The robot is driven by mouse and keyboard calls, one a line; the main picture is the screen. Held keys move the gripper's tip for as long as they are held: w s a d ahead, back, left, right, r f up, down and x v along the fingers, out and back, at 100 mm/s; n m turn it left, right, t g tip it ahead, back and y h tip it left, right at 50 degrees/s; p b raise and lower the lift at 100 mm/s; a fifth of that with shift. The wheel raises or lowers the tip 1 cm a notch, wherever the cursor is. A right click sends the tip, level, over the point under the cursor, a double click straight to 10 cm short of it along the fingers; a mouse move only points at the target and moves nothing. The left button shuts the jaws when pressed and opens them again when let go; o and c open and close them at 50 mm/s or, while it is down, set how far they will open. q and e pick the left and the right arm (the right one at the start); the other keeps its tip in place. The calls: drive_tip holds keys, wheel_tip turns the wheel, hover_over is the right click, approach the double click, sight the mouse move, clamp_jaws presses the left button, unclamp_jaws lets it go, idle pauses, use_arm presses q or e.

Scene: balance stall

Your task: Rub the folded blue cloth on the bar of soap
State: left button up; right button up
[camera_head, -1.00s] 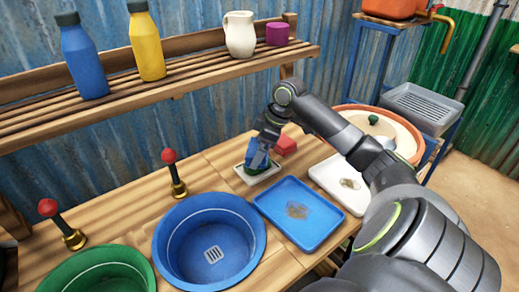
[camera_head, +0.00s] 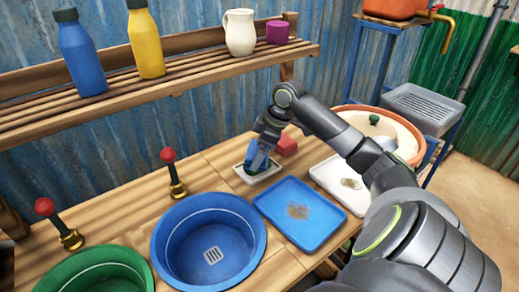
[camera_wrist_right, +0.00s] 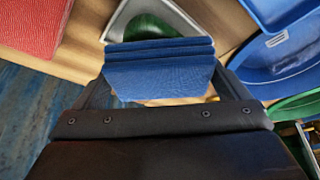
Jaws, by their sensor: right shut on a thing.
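My right gripper (camera_head: 262,152) is shut on the folded blue cloth (camera_head: 253,157), low over a small white dish (camera_head: 258,176) on the wooden counter. In the right wrist view the layered folded cloth (camera_wrist_right: 160,68) sits between the two fingers. Beyond its edge the green bar of soap (camera_wrist_right: 147,26) shows in the white dish. In the head view the cloth and gripper cover most of the soap. I cannot tell whether cloth and soap touch. My left gripper is not in view.
A red block (camera_head: 286,146) is close behind the dish. A blue tray (camera_head: 318,238) and a white tray (camera_head: 353,203) lie to the right. A blue basin (camera_head: 168,262) and a green basin (camera_head: 85,271) are in front. A shelf (camera_head: 190,80) with bottles is behind.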

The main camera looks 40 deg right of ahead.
drive_tip(key=shift+f, duration=0.4)
idle(0.3)
drive_tip(key=shift+s+f+p, duration=0.1)
drive_tip(key=shift+p, duration=0.4)
idle(2.2)
wheel_tip(320, 180, up, 3)
drive_tip(key=p, duration=0.4)
drive_tip(key=shift+r, duration=0.2)
wheel_tip(320, 180, up, 4)
drive_tip(key=p, duration=0.4)
drive_tip(key=shift+f+p, duration=0.1)
drive_tip(key=shift+p, duration=0.25)
drive_tip(key=shift+f, duration=0.1)
